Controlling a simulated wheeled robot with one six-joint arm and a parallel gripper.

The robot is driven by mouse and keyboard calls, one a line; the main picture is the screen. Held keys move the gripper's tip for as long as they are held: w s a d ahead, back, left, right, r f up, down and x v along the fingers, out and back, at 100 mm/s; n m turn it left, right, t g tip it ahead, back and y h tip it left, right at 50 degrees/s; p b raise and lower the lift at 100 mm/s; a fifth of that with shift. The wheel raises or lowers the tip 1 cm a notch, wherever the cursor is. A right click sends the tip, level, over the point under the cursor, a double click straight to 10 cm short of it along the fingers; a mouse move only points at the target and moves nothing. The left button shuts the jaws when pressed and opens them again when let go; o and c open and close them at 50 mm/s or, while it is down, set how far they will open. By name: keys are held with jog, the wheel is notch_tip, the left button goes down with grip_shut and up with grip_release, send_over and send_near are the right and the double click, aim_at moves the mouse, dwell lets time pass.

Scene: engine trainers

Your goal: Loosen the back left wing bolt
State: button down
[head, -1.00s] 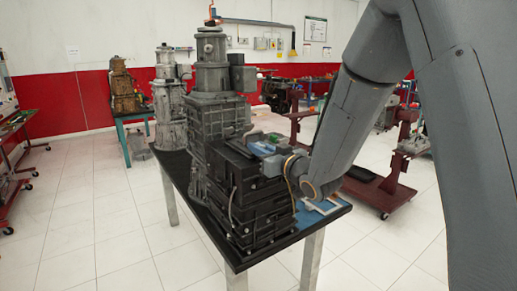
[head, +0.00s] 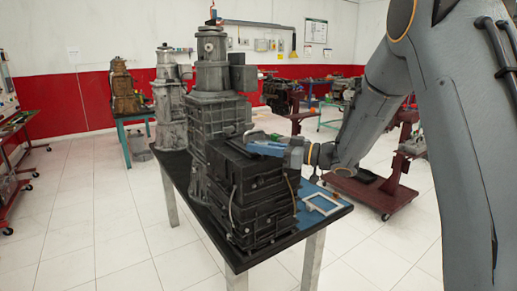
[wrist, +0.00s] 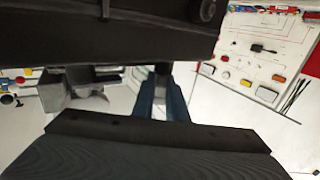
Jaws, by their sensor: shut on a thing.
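The black engine unit (head: 250,190) stands on the near end of the bench. My gripper (head: 252,143) reaches in from the right at the unit's top, by its back edge. In the wrist view its two blue fingers (wrist: 163,98) are close together, with a small dark piece (wrist: 163,72) between their tips under a dark overhanging body (wrist: 110,35). The gripper is shut on this piece, which appears to be the back left wing bolt. The bolt's wings are hidden by the fingers and too small to make out in the head view.
A tall grey engine (head: 212,100) stands right behind the black unit. A white frame (head: 322,205) lies on the blue mat at the bench's right side. A red stand (head: 370,195) is farther right.

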jog(key=shift+n+g+y, duration=0.5)
jog(key=shift+n+g, duration=0.5)
jog(key=shift+g, duration=0.8)
jog(key=c, duration=1.8)
grip_release()
jog(key=shift+o, duration=0.2)
jog(key=shift+b, duration=0.3)
jog(key=s+d+b, duration=0.1)
jog(key=d+b, duration=0.1)
jog(key=d, duration=0.5)
jog(key=shift+s+d, duration=0.3)
